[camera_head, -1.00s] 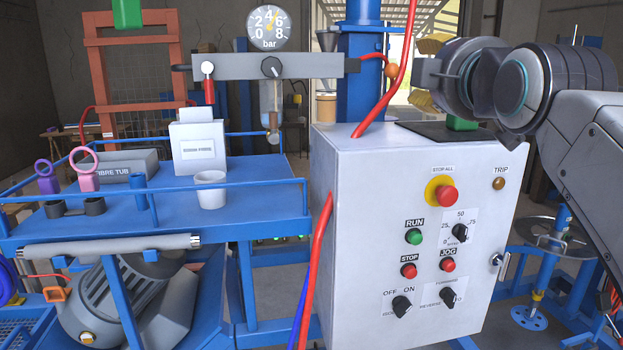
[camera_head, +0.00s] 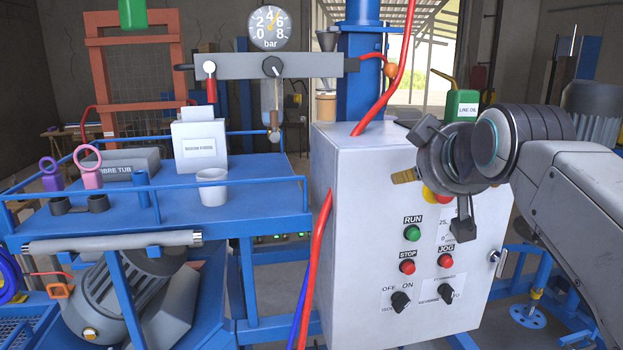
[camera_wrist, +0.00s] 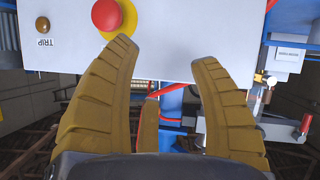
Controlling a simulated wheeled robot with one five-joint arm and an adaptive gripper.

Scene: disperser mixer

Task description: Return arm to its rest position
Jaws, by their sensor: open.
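My gripper (camera_head: 420,182) is in the head view in front of the upper right of the white control cabinet (camera_head: 350,230). Its fingers are spread and nothing is between them. My arm comes in from the right edge. The gripper hides most of the STOP ALL button and the TRIP lamp in that view. In the wrist view the open tan fingers of my gripper (camera_wrist: 165,55) reach up toward the cabinet's edge. The red STOP ALL button (camera_wrist: 107,14) and the amber TRIP lamp (camera_wrist: 42,25) show there, apart from the fingers.
A green oil container (camera_head: 462,106) stands behind the gripper on top of the cabinet. A red hose (camera_head: 323,250) runs down the cabinet's left side. A blue bench (camera_head: 250,180) with a white cup (camera_head: 212,188) is at left. A pressure gauge (camera_head: 269,28) hangs above.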

